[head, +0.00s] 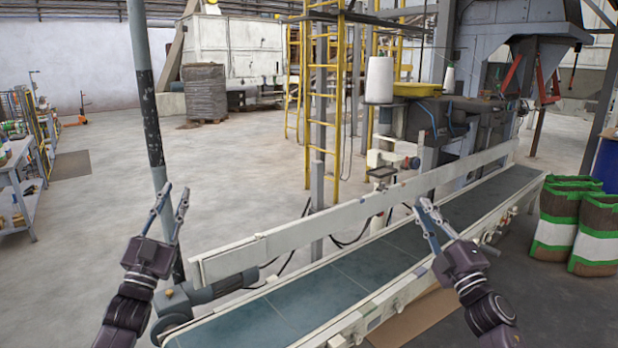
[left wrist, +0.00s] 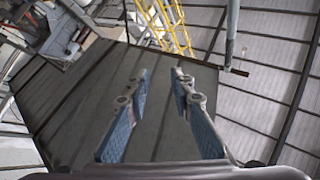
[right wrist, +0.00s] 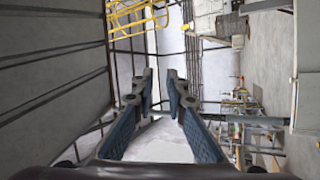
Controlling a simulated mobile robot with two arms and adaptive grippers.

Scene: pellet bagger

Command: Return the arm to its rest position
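My left gripper (head: 172,204) is raised at the left in the head view, its fingers apart and pointing up, with nothing between them. In the left wrist view its two blue-padded fingers (left wrist: 160,90) stand apart and empty. My right gripper (head: 427,207) is raised in front of the conveyor at the right of the head view, fingers pointing up and toward the left. In the right wrist view its fingers (right wrist: 160,85) are also apart with nothing between them.
A conveyor with a dark belt (head: 335,283) and a white side rail (head: 330,220) runs diagonally behind the grippers. A dark, worn pole (head: 147,100) stands behind my left gripper. Green, white and brown bags (head: 555,222) stand at the right. Open floor (head: 90,240) lies at the left.

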